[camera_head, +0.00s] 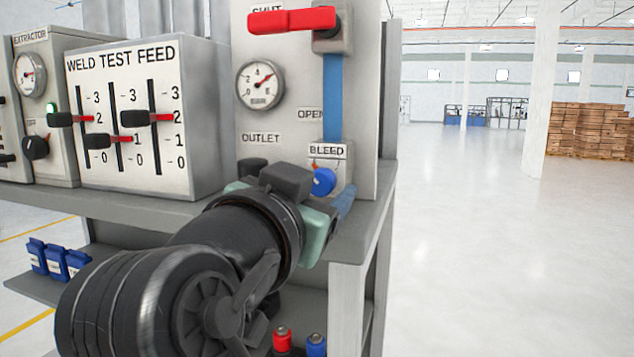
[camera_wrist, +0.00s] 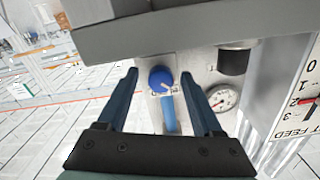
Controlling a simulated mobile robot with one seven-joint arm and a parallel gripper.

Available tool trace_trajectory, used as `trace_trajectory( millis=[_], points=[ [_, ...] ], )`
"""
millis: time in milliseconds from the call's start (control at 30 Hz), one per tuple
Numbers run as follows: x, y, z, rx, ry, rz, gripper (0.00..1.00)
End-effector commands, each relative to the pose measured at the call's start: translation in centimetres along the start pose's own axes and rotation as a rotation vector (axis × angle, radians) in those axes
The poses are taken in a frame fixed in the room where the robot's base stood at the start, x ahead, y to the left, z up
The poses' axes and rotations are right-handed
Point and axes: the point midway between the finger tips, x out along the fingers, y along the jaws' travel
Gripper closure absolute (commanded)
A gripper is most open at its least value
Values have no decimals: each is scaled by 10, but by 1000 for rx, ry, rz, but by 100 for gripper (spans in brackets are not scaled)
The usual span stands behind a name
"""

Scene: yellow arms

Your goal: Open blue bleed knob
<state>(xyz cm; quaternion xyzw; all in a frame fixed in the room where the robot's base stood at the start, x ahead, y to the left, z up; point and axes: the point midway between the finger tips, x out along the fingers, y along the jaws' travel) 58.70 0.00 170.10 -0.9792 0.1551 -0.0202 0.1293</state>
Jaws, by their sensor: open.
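The round blue bleed knob (camera_head: 323,181) sits on a small grey block under the BLEED label, at the lower right of the panel. In the wrist view the knob (camera_wrist: 160,80) lies between the two fingers, toward their tips. My gripper (camera_wrist: 162,78) is open, with one blue finger on each side of the knob. I cannot tell whether either finger touches it. In the head view my dark wrist hides most of the gripper and the panel to the left of the knob.
Above stand a red lever (camera_head: 291,20) at SHUT, a blue pipe (camera_head: 333,98) and a gauge (camera_head: 260,85). The WELD TEST FEED box (camera_head: 140,120) stands left. Red and blue capped items (camera_head: 283,338) are below the shelf edge. The floor to the right is clear.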

Motion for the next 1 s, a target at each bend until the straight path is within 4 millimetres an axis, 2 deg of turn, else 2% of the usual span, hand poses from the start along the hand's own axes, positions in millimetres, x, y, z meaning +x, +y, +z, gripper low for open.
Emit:
trace_trajectory(
  millis=[33, 300, 400, 767, 1000],
  points=[
    [0, 0, 0, 0, 0, 0, 38],
    [0, 0, 0, 0, 0, 0, 86],
    [0, 0, 0, 0, 1, 0, 100],
    [-1, -1, 0, 34, 1, -2, 100],
    [-1, -1, 2, 164, 1, -2, 100]
  ],
)
